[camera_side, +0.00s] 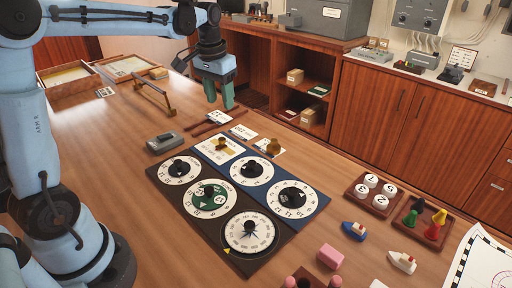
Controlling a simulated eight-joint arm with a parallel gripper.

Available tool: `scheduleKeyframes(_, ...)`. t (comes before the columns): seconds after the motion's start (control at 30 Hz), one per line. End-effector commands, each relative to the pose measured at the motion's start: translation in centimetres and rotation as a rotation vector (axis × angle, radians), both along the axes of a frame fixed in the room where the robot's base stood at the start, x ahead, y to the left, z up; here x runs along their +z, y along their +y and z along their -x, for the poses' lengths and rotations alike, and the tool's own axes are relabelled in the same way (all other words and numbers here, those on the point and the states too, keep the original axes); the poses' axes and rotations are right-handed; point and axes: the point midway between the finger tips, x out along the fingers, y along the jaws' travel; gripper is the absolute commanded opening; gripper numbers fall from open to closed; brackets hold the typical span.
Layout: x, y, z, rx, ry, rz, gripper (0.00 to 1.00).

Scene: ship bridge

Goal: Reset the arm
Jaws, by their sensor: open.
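My gripper (221,107) hangs above the far part of the wooden table (105,148), fingers pointing down. Its two greenish fingers are apart with nothing between them. It is behind the dial board (212,234), a dark board with several round white dials and black knobs. My light blue arm comes in from the left side of the picture and reaches across the top to the gripper. The gripper appears apart from the cards and pieces below it.
Brass pieces (273,147) stand on cards behind the board. A grey box (164,142) sits to its left. Trays of numbered discs (370,192) and coloured pawns (432,229), plus toy boats (354,230) and a pink block (330,257), are at right. The left table area is clear.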

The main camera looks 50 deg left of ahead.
Motion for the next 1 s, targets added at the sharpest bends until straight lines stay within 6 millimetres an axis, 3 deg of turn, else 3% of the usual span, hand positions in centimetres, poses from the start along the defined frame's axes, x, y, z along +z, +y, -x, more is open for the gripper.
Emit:
scheduleKeyframes(0.27, 1.0, -5.1, 4.5, -0.061, -0.176, -0.031, 0.51)
scheduleKeyframes(0.53, -0.3, -8.9, 9.1, -0.116, -0.35, -0.04, 0.51)
scheduleKeyframes(0.73, -2.0, -10.8, 11.5, -0.147, -0.456, -0.034, 0.51)
scheduleKeyframes(1.0, -3.0, -11.5, 12.6, -0.161, -0.509, -0.028, 0.51)
